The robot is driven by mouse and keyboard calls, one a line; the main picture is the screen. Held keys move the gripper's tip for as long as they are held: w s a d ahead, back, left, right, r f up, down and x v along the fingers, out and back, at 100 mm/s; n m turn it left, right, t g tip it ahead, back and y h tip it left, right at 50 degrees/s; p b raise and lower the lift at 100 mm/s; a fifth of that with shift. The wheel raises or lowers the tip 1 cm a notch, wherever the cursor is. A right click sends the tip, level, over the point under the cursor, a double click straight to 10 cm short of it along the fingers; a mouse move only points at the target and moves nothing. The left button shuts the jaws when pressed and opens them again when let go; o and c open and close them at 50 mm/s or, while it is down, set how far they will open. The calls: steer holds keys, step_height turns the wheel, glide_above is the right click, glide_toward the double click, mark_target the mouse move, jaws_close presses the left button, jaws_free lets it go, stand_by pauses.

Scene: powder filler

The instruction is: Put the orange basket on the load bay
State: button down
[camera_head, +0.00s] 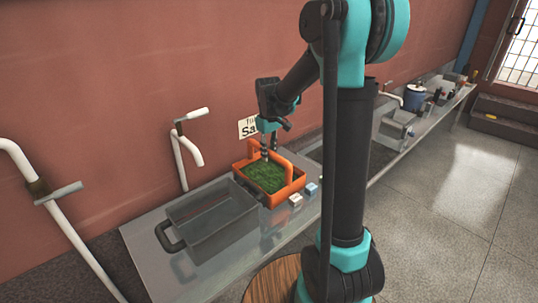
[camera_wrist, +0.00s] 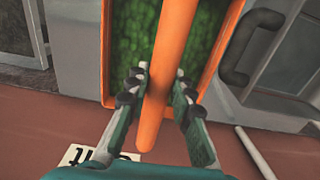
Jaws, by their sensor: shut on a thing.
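The orange basket (camera_head: 288,193) holds green leafy contents and is at the middle of the metal counter in the head view, just right of a grey bin. My gripper (camera_head: 266,150) is above it, pointing down at its handle. In the wrist view the handle of the orange basket (camera_wrist: 174,35) runs between the two fingers of my gripper (camera_wrist: 159,78), which is shut on it. The basket looks level; I cannot tell whether its bottom touches the counter. No surface is clearly marked as the load bay.
The grey bin (camera_head: 190,246) with a side handle is close left of the basket. Small white (camera_head: 296,200) and blue (camera_head: 311,188) blocks lie just right of it. A tap (camera_head: 186,145) rises behind the bin. A blue pot (camera_head: 414,97) stands farther along the counter.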

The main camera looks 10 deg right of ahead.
steer(key=shift+f, duration=0.4)
steer(key=c, duration=1.3)
jaws_free()
steer(key=shift+f, duration=0.1)
step_height(320, 180, up, 12)
steer(key=shift+f, duration=0.15)
steer(key=shift+o, duration=0.5)
steer(key=shift+s+a+r, duration=0.1)
steer(key=shift+a+r, duration=0.05)
steer(key=shift+r, duration=0.15)
step_height(320, 180, up, 4)
steer(key=s+a+t+h, duration=0.1)
steer(key=a+h, duration=0.1)
steer(key=a, duration=0.1)
steer(key=x, duration=1.7)
steer(key=shift+s+f, duration=0.1)
steer(key=shift+f, duration=0.1)
